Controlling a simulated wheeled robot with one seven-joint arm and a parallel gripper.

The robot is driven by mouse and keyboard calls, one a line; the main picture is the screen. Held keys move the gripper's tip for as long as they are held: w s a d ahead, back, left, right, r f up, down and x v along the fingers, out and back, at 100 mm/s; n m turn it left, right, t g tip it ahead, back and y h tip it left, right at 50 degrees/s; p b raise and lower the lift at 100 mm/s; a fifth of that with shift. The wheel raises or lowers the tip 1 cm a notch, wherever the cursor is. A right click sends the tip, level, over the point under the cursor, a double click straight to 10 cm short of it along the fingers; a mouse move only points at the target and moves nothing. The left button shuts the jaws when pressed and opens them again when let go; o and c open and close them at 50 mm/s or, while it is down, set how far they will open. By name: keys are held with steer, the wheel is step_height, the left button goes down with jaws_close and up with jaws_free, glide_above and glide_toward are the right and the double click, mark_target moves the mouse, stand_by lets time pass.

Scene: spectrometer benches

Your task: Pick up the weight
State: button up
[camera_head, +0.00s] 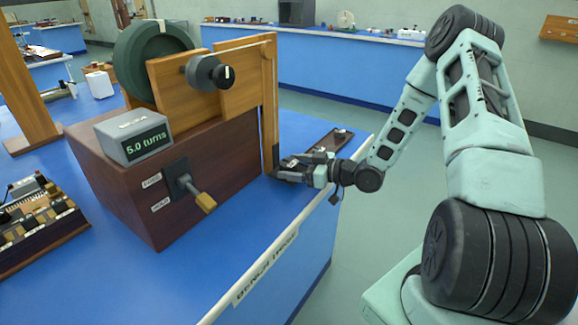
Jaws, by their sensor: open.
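My gripper (286,168) is open at the right edge of the blue bench. Its fingers point left, toward the foot of an upright wooden post (269,105). A small dark block (276,157) shows at the post's foot, right by the fingertips. I cannot tell whether this block is the weight or part of the post, or whether the fingers touch it. A dark tray (330,141) with small items on it lies just behind my gripper, partly hidden by it. No other thing in view can be clearly made out as the weight.
A brown apparatus (125,185) with a green wheel (150,55), a black knob (208,72), a "5.0 turns" display (145,148) and a lever (196,190) fills the bench's middle. A dark board (35,225) lies left.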

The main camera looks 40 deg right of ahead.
steer(key=c, duration=1.6)
